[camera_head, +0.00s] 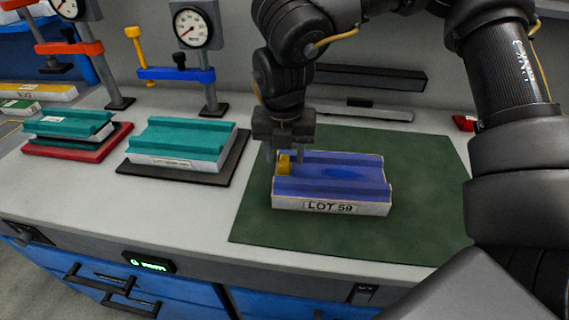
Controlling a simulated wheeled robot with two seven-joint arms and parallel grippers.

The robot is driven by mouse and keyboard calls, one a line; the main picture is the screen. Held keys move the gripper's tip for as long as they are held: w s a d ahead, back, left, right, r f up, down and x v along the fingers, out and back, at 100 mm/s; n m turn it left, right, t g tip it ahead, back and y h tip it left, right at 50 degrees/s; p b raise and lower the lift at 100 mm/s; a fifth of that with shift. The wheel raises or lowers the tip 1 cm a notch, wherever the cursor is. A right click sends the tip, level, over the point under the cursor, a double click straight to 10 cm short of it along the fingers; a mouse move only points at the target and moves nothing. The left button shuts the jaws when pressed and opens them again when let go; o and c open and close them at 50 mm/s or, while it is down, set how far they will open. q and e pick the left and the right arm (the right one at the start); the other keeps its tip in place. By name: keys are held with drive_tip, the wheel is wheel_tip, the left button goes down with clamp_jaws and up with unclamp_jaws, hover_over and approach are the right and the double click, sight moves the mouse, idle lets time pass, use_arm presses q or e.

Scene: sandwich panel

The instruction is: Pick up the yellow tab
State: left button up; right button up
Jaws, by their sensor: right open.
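The yellow tab (284,165) stands at the left end of a blue-topped sandwich panel (335,178) with a white front marked "LOT 59". The panel lies on a dark green mat (425,185). My right gripper (284,156) points down over the panel's left end, its fingers apart around or just beside the tab. I cannot tell whether a finger touches it. Part of the tab is hidden by the fingers. My left gripper does not show.
Two teal-topped panels (180,138) (68,124) lie to the left, below dial gauges (192,28) on stands. A dark bar (370,78) and a grey bar (365,110) lie along the back wall. A small red object (464,122) is at the right. The mat's front is clear.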

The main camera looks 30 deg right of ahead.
drive_tip(key=shift+w+f, duration=0.1)
drive_tip(key=shift+f, duration=0.65)
drive_tip(key=shift+c, duration=0.4)
drive_tip(key=shift+c, duration=1.3)
clamp_jaws()
